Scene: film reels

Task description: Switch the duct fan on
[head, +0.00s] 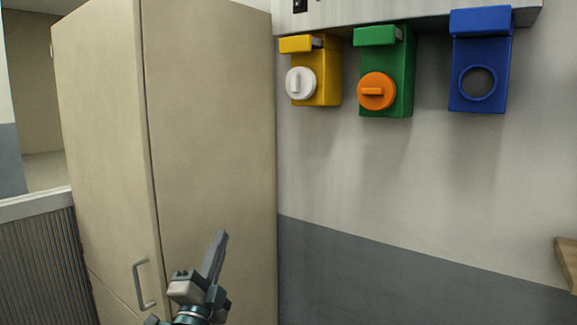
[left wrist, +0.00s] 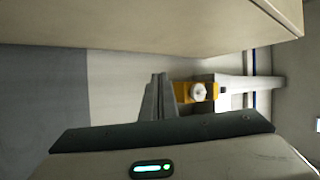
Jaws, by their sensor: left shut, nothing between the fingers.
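Three coloured boxes with lids or caps on top hang on the wall under a pale ledge. The yellow box (head: 328,92) has a white round knob (head: 300,83), the green box (head: 402,75) an orange knob (head: 376,91) with its bar about level, and the blue box (head: 497,60) a round ringed opening. I cannot tell which one belongs to the duct fan. My left gripper (head: 222,236) is shut and empty, low in front of the cabinet, well below and left of the boxes. In the left wrist view the fingers (left wrist: 158,78) point towards the wall, beside the yellow box (left wrist: 184,92). My right gripper is out of view.
A tall beige cabinet (head: 210,120) with a metal handle (head: 143,285) stands left of the boxes. The pale ledge (head: 430,10) is just above them. A wooden edge (head: 567,262) shows at far right. The wall below the boxes is clear.

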